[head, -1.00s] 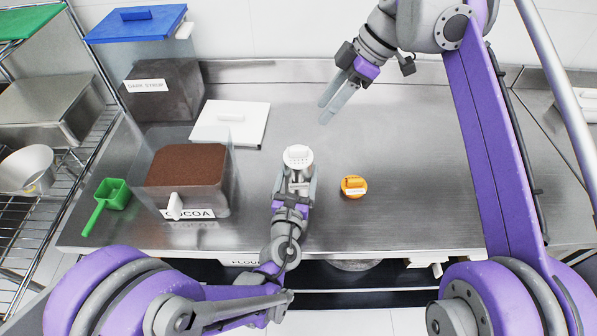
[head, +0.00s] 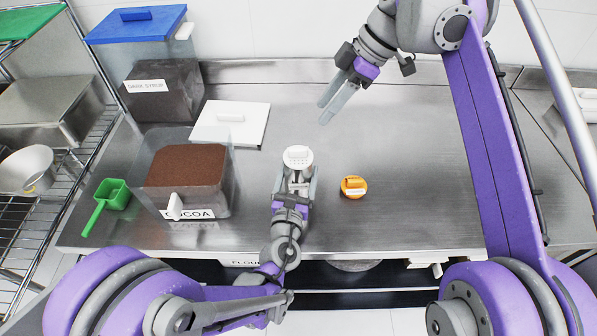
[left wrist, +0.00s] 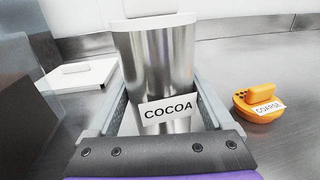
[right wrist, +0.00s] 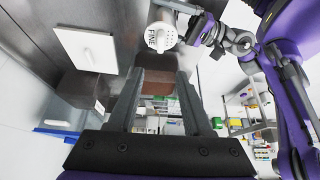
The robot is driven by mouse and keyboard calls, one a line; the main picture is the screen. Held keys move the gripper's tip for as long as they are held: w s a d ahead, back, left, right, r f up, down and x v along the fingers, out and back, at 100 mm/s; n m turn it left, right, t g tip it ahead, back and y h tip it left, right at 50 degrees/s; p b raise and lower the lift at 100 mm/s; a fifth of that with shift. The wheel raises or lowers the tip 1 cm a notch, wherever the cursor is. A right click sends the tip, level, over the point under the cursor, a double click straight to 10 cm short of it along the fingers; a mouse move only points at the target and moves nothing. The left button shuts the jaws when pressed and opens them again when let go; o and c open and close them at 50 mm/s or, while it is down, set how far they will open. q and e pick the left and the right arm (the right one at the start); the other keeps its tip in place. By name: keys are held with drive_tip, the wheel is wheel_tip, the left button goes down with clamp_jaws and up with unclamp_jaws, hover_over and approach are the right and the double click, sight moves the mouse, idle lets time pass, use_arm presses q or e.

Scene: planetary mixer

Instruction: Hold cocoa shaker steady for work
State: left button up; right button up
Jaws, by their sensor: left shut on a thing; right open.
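The cocoa shaker is a metal cylinder with a white lid (head: 298,155) and stands upright on the steel counter. In the left wrist view its body (left wrist: 157,72) and COCOA label are close up. My left gripper (head: 294,188) is shut around the shaker from the front, a finger on each side. The shaker's white top, marked FINE (right wrist: 160,32), also shows in the right wrist view. My right gripper (head: 335,103) is open and empty, above the counter behind and right of the shaker. Its two fingers (right wrist: 158,90) show apart in the right wrist view.
An orange lid marked COARSE (head: 353,187) lies just right of the shaker. A clear cocoa bin (head: 223,185), a white lid (head: 230,123), a green scoop (head: 112,194) and a dark syrup bin (head: 165,100) are on the left. The counter's right side (head: 430,160) is clear.

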drive_tip(key=o, duration=0.5)
drive_tip(key=shift+a, duration=0.15)
drive_tip(key=shift+o, duration=1.1)
drive_tip(key=shift+a+f+m, duration=0.1)
drive_tip(key=shift+a+m, duration=0.05)
drive_tip(key=shift+m, duration=0.45)
drive_tip(key=shift+o, duration=0.4)
drive_tip(key=shift+s+a+m+h, duration=0.1)
drive_tip(key=shift+a+m+h, duration=0.1)
drive_tip(key=shift+m+h, duration=0.25)
drive_tip(key=m+h, duration=0.5)
drive_tip(key=m, duration=1)
approach(298, 148)
wheel_tip(298, 148, down, 10)
drive_tip(key=shift+f, duration=0.15)
drive_tip(key=c, duration=1.3)
